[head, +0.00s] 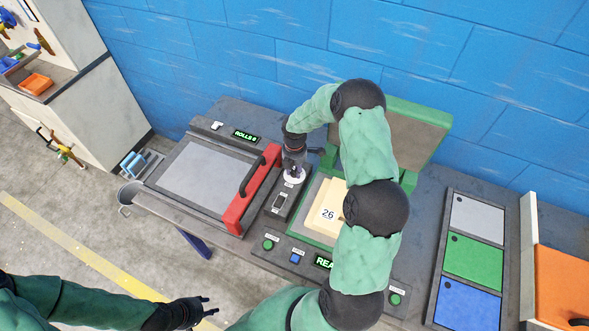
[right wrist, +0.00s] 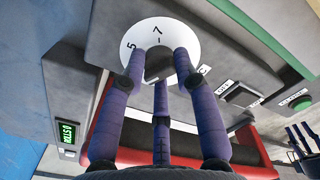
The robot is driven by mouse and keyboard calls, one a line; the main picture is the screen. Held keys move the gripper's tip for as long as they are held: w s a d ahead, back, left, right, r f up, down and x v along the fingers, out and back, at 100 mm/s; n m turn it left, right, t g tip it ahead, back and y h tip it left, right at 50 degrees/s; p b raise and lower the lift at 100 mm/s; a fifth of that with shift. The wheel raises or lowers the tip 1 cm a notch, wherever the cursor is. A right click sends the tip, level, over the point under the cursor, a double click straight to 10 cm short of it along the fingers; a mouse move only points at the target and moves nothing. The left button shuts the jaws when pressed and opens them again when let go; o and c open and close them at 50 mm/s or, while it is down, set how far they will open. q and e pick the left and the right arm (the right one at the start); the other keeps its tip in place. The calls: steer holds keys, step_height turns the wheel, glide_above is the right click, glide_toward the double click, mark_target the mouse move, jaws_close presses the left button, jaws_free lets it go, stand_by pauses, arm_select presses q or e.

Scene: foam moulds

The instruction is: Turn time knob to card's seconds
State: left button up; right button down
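The time knob is a dark knob (right wrist: 157,66) in the middle of a white dial (head: 293,177); the digits 5 and 7 show on the dial (right wrist: 152,33) in the right wrist view. My right gripper (head: 294,163) is over it, its fingers (right wrist: 160,68) leaning inward around the knob, seemingly touching its sides. The fingers hide part of the dial, and I cannot see a pointer clearly. The card (head: 328,213) reads 26 and lies on the green-edged mould, partly behind my right arm. My left gripper (head: 205,306) is empty at the lower left, fingers apart.
A red-handled press (head: 251,189) stands left of the dial, with a green "ROLLS" display (head: 246,135) behind. Green (head: 268,245) and blue (head: 295,258) buttons sit in front. A green mould lid (head: 425,122) stands open behind my right arm. Coloured panels (head: 474,256) lie right.

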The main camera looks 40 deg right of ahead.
steer(key=shift+m, duration=0.3)
steer(key=m+b, duration=0.2)
steer(key=m, duration=0.3)
steer(key=m+b, duration=0.2)
steer(key=m, duration=0.4)
steer(key=shift+m, duration=0.4)
steer(key=m+b, duration=0.2)
steer(key=m, duration=0.4)
steer(key=shift+m+b, duration=0.95)
steer(key=shift+m, duration=1.75)
steer(key=c, duration=0.9)
jaws_free()
steer(key=shift+r, duration=0.1)
